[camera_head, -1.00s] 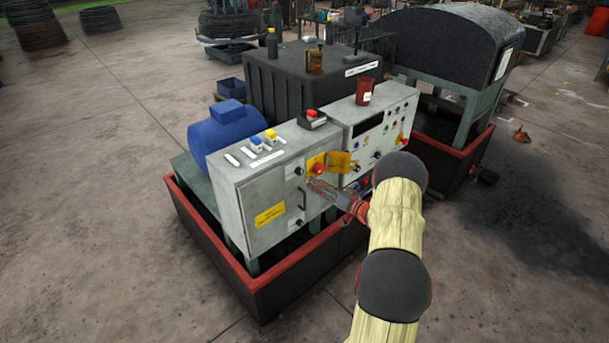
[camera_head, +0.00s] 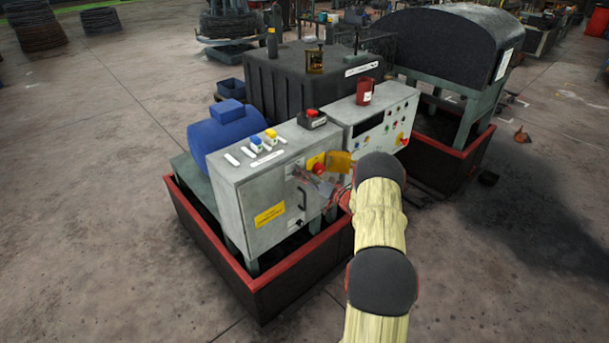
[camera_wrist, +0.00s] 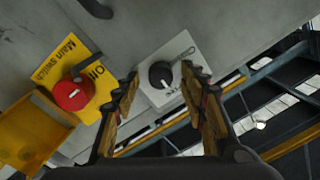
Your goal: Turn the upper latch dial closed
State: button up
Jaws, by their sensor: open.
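The upper latch dial (camera_wrist: 162,75) is a round black knob with a white pointer mark on a pale square plate. In the wrist view it appears between the two fingertips of my gripper (camera_wrist: 160,80), which is open with a finger on either side. I cannot tell whether the fingers touch the knob. In the head view my gripper (camera_head: 305,177) is at the upper front of the grey cabinet (camera_head: 235,205) and largely covers the dial. The lower latch dial (camera_head: 299,222) shows below the door handle.
A red main switch (camera_wrist: 72,95) on a yellow plate sits close beside the dial, with a yellow hinged flap (camera_wrist: 28,125). The black door handle (camera_head: 303,199) is just below my gripper. A red-rimmed tray (camera_head: 283,278) surrounds the cabinet base.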

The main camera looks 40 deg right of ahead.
jog(key=shift+c, duration=0.9)
grip_shut()
jog(key=shift+n+b, duration=0.3)
jog(key=n+b, duration=0.2)
jog(key=n, duration=0.1)
jog(key=shift+n+b, duration=0.3)
jog(key=n+b, duration=0.3)
jog(key=n, duration=0.1)
jog(key=shift+a+n, duration=0.1)
jog(key=shift+n, duration=0.2)
jog(key=shift+a+n+g+h+b, duration=0.1)
jog(key=shift+n+g+h+b, duration=0.15)
jog(key=shift+n+b, duration=1.8)
jog(key=shift+n+g+h+b, duration=0.15)
jog(key=shift+n+h+b, duration=0.2)
jog(key=shift+n+b, duration=1.65)
jog(key=shift+n, duration=0.35)
